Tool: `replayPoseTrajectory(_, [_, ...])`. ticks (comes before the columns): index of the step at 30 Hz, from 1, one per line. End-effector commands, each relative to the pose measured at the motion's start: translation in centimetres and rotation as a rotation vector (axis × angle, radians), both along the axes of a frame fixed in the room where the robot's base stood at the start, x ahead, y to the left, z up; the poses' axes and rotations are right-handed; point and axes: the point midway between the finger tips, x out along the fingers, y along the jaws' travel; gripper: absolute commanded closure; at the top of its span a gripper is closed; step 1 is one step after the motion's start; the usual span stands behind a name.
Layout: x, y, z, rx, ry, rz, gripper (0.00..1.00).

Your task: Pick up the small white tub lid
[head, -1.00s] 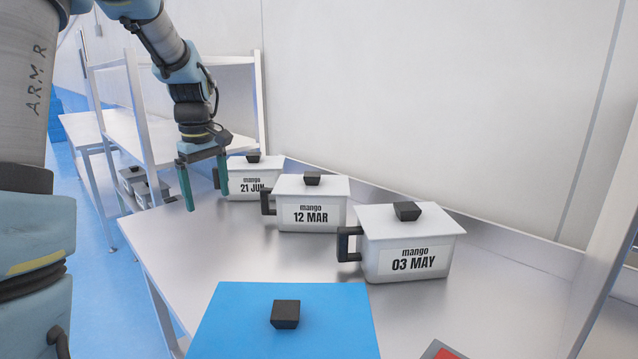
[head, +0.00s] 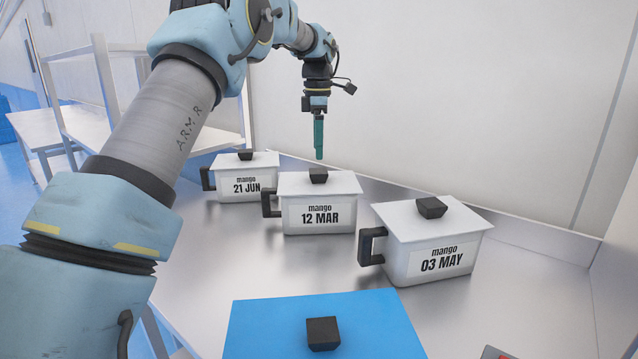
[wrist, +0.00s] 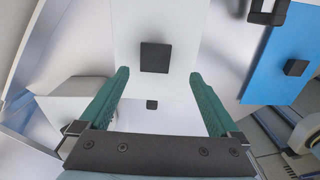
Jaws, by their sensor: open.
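Three white tubs with white lids and black knobs stand in a row, marked 21 JUN, 12 MAR and 03 MAY. Their lids are the 21 JUN lid (head: 218,160), the 12 MAR lid (head: 343,184) and the 03 MAY lid (head: 464,222). I cannot tell which of them is the small one. My gripper (head: 319,156) is open and points down above the 12 MAR lid, seen edge-on. In the wrist view my gripper (wrist: 158,74) has its fingers spread either side of a white lid (wrist: 182,38), with the black knob (wrist: 155,57) ahead between them.
A blue lid (head: 265,325) with a black knob lies at the front. The 21 JUN tub stands left of the 12 MAR tub, the 03 MAY tub right of it. Black handles stick out left. A wall rises behind. Bare metal counter (head: 540,270) shows at the right.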

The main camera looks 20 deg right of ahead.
Motion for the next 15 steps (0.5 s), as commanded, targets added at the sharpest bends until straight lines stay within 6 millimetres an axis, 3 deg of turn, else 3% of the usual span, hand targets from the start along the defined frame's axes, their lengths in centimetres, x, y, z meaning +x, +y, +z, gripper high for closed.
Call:
replayPoseTrajectory(8, [0.2,-0.1,-2.1,0.001,0.001,-0.001,0.03])
replayPoseTrajectory(15, [0.6,-0.4,-5.5,0.001,0.002,-0.001,0.03])
